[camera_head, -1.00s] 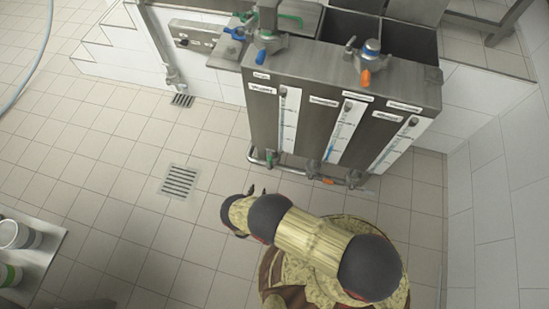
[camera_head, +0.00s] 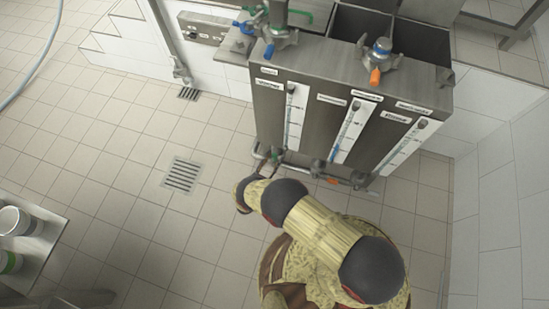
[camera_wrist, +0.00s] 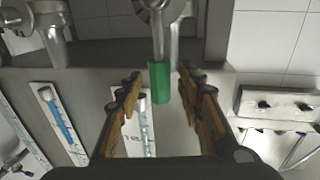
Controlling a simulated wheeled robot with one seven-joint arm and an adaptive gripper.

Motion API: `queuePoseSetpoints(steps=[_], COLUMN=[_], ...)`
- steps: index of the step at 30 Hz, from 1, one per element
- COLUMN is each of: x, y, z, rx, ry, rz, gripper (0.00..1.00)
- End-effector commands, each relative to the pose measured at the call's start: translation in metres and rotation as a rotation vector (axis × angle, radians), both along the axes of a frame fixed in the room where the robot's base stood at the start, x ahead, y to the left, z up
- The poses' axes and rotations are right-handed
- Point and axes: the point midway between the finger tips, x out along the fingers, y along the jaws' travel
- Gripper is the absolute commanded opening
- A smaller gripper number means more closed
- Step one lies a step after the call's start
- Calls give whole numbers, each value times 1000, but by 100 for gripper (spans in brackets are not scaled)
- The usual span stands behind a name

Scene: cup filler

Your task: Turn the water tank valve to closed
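The grey metal tank unit (camera_head: 350,60) stands against the wall and has three gauge strips on its front. Small valves sit on the pipe along its lower edge. The green valve handle (camera_head: 275,154) is at the lower left of the unit. In the wrist view the green handle (camera_wrist: 159,82) hangs from a metal valve body, between the two fingers. My gripper (camera_head: 267,164) is at this valve. In the wrist view my gripper (camera_wrist: 164,84) is open, with a gap visible on both sides of the handle. The labels are too small to read, so which valve is the water tank's cannot be told.
An orange handle (camera_head: 332,181) sits further right along the lower pipe. Blue (camera_head: 269,51) and orange (camera_head: 375,76) handles are on top of the unit. A table with cups (camera_head: 14,221) stands at the lower left. The tiled floor around the drain (camera_head: 182,175) is clear.

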Motion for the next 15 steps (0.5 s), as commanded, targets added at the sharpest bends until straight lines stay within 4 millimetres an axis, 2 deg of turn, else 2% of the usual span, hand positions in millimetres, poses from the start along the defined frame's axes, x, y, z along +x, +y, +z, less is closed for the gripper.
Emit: queuePoseSetpoints(steps=[4,12,15], x=[9,10,10], y=[-6,-6,-6], z=[-1,0,0], rx=[0,0,0], ry=[1,1,1], rz=[0,1,1], gripper=[37,37,33])
